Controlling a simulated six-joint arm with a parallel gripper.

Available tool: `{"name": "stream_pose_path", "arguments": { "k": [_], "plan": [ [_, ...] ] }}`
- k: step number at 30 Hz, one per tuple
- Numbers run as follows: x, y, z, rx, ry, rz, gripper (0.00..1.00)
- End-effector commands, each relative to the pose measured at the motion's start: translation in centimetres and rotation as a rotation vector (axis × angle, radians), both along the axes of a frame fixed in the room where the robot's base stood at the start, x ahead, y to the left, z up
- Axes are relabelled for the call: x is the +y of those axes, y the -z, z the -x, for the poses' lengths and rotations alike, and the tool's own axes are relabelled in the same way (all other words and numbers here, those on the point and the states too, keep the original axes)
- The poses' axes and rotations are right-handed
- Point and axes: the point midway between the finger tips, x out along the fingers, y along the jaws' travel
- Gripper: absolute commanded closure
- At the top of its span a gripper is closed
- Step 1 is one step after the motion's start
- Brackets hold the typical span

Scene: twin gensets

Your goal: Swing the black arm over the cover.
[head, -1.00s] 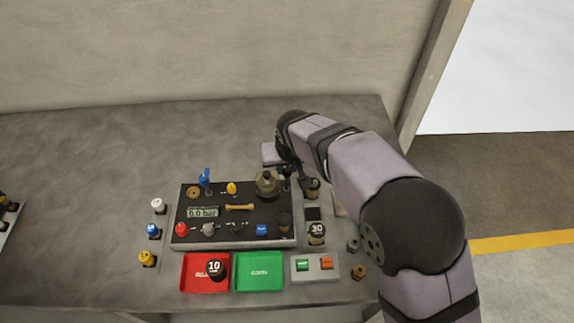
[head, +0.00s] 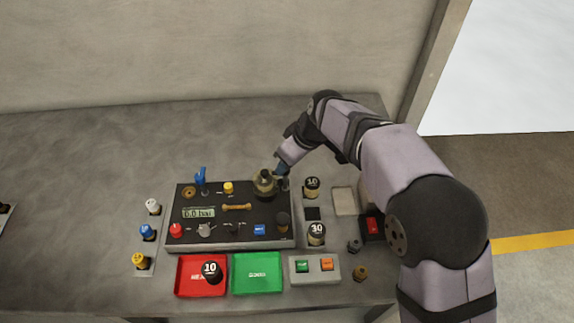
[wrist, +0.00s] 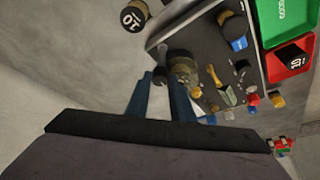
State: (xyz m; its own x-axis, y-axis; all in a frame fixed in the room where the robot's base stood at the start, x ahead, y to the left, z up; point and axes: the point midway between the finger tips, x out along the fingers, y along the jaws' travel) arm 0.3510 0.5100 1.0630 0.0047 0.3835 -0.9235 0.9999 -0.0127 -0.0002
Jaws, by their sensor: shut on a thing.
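The rounded olive-brown cover (head: 264,184) stands at the right back of the black panel (head: 212,214); in the wrist view it shows (wrist: 184,72) just past my fingers. A small dark part, which looks like the end of the black arm (wrist: 160,74), sits between my fingertips beside the cover. My gripper (head: 281,172) reaches down from the back right, and its blue fingers (wrist: 161,82) are shut on that dark part. How far the arm lies over the cover I cannot tell, as my fingers and wrist hide some of it.
The panel also bears a blue lever (head: 200,177), a yellow knob (head: 228,188) and a brass handle (head: 237,207). Black weights (head: 312,186) (head: 317,232) stand to its right. A red tray (head: 190,285), a green tray (head: 258,285) and a button box (head: 314,277) lie in front. The back bench is clear.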

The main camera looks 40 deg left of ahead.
Motion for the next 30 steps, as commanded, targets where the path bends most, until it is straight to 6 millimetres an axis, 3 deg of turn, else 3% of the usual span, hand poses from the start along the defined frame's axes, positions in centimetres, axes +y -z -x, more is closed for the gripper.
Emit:
{"name": "stream_pose_path", "arguments": {
  "k": [15, 16, 18, 30],
  "plan": [
    [-0.03, 0.02, -0.02, 0.0, -0.029, 0.002, 1.0],
    [-0.03, 0.02, -0.01, 0.0, -0.029, 0.002, 0.77],
    [-0.03, 0.02, -0.02, 0.0, -0.029, 0.002, 0.61],
    [-0.13, -0.31, -0.06, -0.002, -0.027, 0.0, 0.61]
  ]
}}
